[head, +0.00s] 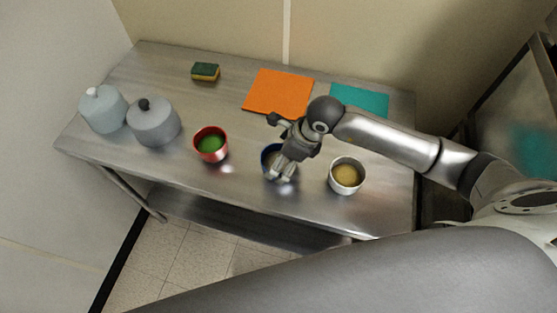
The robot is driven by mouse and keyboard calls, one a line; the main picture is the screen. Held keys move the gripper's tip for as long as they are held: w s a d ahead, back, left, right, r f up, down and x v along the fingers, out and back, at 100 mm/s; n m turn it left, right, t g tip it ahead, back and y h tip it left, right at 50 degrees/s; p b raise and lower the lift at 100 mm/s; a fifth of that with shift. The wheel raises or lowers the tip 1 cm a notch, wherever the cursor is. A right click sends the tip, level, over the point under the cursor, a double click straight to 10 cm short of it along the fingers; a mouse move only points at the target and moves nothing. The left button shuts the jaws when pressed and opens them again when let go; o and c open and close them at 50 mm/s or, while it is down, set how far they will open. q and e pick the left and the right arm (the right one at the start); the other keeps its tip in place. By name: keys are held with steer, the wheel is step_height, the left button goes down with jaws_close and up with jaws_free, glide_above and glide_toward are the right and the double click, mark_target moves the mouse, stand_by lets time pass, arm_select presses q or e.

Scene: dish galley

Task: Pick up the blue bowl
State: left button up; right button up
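The blue bowl (265,157) stands on the steel table near its front edge, between a red bowl and a white bowl. My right gripper (279,174) reaches in from the right and is over the blue bowl, with its fingers pointing down at the bowl's front right side. The gripper covers much of the bowl. I cannot tell whether the fingers touch the rim or how far apart they are. My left gripper is not in view.
A red bowl with green inside (210,144) and a white bowl with a yellowish inside (346,175) flank the blue bowl. Two grey lidded pots (153,125) stand left. A sponge (205,71), an orange mat (278,92) and a teal mat (360,99) lie behind.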

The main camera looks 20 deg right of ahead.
steer(key=shift+x, duration=1.25)
steer(key=shift+c, duration=0.3)
steer(key=c, duration=1.2)
